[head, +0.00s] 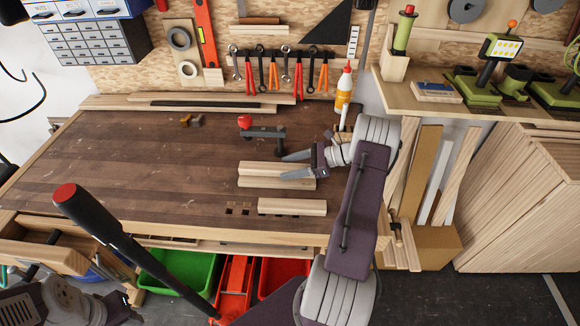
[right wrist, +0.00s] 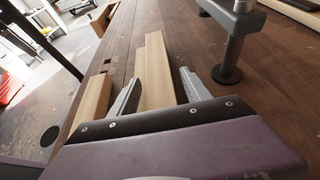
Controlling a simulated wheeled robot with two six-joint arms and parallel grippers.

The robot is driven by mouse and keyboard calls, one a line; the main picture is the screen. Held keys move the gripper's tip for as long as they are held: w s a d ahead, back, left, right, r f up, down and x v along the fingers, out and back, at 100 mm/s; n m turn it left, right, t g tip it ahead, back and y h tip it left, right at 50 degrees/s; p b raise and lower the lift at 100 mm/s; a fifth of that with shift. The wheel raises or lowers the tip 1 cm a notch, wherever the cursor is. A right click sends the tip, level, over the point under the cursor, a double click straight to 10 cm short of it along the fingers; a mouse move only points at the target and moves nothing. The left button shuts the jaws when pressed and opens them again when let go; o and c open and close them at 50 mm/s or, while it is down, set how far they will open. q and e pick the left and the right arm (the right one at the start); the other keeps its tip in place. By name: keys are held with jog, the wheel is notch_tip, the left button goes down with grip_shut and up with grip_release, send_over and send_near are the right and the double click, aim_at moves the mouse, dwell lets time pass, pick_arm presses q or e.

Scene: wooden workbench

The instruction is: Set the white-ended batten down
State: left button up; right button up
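A pale wooden batten (head: 262,183) with a stepped profile lies on the bench (head: 130,150); it also shows in the right wrist view (right wrist: 155,65). A second batten (head: 292,206) lies in front of it, and shows left of the fingers in the right wrist view (right wrist: 90,103). I see no clearly white end on either. My right gripper (head: 284,166) is open over the stepped batten, its fingers apart with a gap beside the wood in the right wrist view (right wrist: 165,88). Its height above the wood is hard to tell. My left gripper is out of view.
A dark clamp with a red knob (head: 245,122) stands just behind the stepped batten. A glue bottle (head: 343,90) stands at the back right. A black bar with a red end (head: 65,195) rises at front left. The left half of the bench is mostly clear.

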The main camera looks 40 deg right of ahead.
jog(key=shift+s+d+r, duration=0.1)
jog(key=shift+d+r, duration=0.05)
jog(key=shift+r, duration=0.15)
jog(key=v, duration=1.1)
jog(key=shift+s+d, duration=0.25)
